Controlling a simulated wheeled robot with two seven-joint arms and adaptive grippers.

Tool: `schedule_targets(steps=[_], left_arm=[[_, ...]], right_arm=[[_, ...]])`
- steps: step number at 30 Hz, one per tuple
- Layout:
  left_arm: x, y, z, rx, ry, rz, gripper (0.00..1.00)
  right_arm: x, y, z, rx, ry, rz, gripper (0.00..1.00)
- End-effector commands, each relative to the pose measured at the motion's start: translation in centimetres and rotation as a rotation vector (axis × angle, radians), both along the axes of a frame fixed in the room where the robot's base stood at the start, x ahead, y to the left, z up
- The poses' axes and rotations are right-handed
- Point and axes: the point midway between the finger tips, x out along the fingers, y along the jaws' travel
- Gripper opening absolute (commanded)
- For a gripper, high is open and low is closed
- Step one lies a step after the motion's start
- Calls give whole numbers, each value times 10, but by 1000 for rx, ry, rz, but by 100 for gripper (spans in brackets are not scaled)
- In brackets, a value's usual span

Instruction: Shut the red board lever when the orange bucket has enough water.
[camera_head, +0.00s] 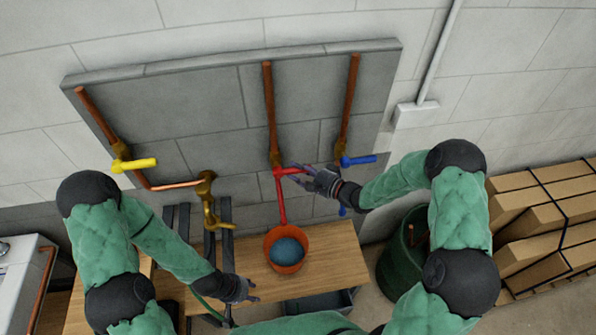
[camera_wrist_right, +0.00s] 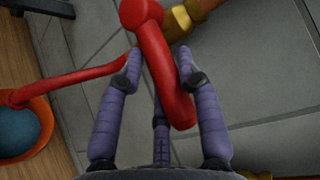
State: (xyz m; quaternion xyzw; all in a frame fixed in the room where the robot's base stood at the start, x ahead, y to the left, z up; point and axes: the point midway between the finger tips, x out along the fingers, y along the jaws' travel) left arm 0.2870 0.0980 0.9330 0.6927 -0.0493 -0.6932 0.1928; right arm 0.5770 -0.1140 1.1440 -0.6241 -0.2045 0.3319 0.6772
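The red board lever (camera_head: 288,171) sticks out to the right from its brass valve on the grey board, above a red spout pipe (camera_head: 281,200). The orange bucket (camera_head: 271,262) stands on the wooden bench under that pipe, with blue water inside; its exact level is hard to read. My right gripper (camera_head: 303,172) is at the lever. In the right wrist view, its fingers (camera_wrist_right: 158,66) are open on either side of the red lever (camera_wrist_right: 165,72), close to it; contact is unclear. My left gripper (camera_head: 252,290) is open and empty over the bench, right of its arm.
A yellow lever (camera_head: 135,164) and a blue lever (camera_head: 358,160) flank the red one. A brass tap (camera_head: 212,215) hangs left of the bucket. A green barrel (camera_head: 397,262) and stacked boxes (camera_head: 540,220) stand right. Bare bench (camera_head: 335,262) lies right of the bucket.

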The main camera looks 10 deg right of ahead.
Motion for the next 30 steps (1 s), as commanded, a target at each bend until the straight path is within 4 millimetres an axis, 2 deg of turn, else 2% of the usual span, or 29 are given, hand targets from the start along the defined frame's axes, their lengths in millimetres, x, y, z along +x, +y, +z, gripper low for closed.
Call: schedule_targets(steps=[1,2,9,20,24,30], left_arm=[[0,0,0,0,0,0,40],[0,0,0,0,0,0,40],[0,0,5,0,0,0,40],[0,0,46,0,0,0,40],[0,0,51,0,0,0,40],[0,0,51,0,0,0,40]], right_arm=[[0,0,0,1,1,0,5],[0,0,0,1,1,0,0],[0,0,4,-25,0,0,0],[1,3,29,-338,0,0,0],[1,4,31,-434,0,-1,0],[1,5,31,-474,-1,0,0]])
